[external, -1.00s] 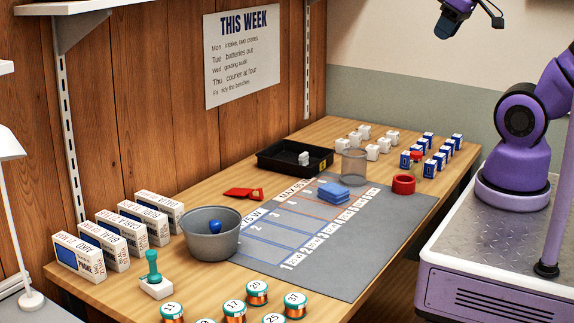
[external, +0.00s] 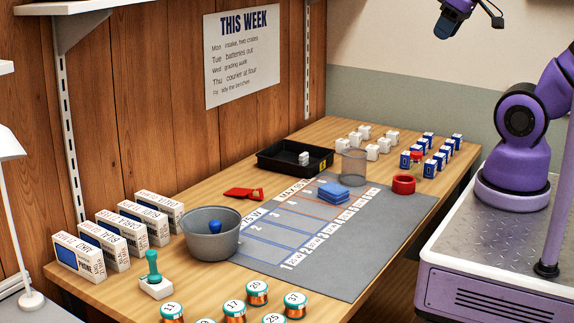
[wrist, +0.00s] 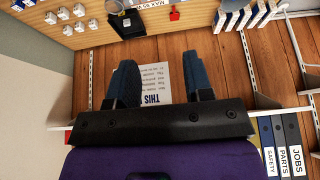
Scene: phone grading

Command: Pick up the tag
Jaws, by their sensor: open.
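A flat red piece (external: 243,194), likely the tag, lies on the wooden table between the grey bowl and the black tray. It is too small to make out any writing. A small red shape near the top of the wrist view (wrist: 174,14) looks like the same piece. My gripper (wrist: 160,75) is open and empty, its two dark blue fingers wide apart, facing the wall and its poster. In the external view only part of my gripper shows at the top edge, high above and far right of the red piece.
A grey mat (external: 375,235) with blue cards (external: 334,191) lies in front. A clear cup (external: 354,167) and red ring (external: 403,184) stand farther right.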

